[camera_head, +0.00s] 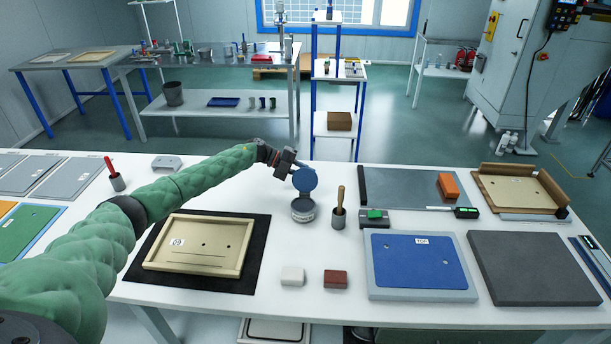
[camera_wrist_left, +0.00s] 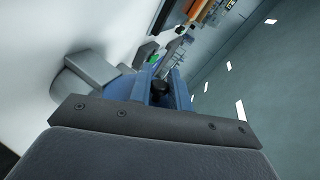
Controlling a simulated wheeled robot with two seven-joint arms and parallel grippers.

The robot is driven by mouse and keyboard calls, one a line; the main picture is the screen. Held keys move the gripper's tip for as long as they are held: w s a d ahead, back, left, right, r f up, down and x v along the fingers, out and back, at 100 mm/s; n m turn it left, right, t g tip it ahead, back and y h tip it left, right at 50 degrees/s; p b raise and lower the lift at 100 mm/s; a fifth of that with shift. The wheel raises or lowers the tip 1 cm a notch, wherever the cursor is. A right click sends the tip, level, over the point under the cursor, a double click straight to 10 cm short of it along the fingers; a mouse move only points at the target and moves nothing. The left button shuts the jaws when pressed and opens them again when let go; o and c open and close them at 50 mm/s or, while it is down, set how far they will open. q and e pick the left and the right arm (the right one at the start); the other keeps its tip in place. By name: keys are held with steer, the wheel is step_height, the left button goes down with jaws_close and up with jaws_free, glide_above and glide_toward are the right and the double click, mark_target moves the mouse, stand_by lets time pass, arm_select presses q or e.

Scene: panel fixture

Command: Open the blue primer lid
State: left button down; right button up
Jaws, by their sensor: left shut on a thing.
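A small round grey tin (camera_head: 303,208) with a pale label stands on the white table. Its blue lid (camera_head: 304,180) is raised, standing steeply tilted above the tin's back rim. In the left wrist view the lid (camera_wrist_left: 125,88) shows partly, with a dark knob (camera_wrist_left: 160,92) in front of it. My left gripper (camera_head: 293,170) is at the lid's upper left edge and is shut on the lid; the exact contact of its fingertips is hard to see. My right gripper is out of view.
A grey cup holding a wooden-handled tool (camera_head: 339,215) stands close right of the tin. A framed panel (camera_head: 197,246) lies on a black mat to the left. A white block (camera_head: 292,276) and a brown block (camera_head: 335,279) lie in front. A blue panel (camera_head: 420,262) lies to the right.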

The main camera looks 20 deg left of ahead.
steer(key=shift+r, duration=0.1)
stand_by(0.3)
arm_select(q)
steer(key=c, duration=1.4)
jaws_free()
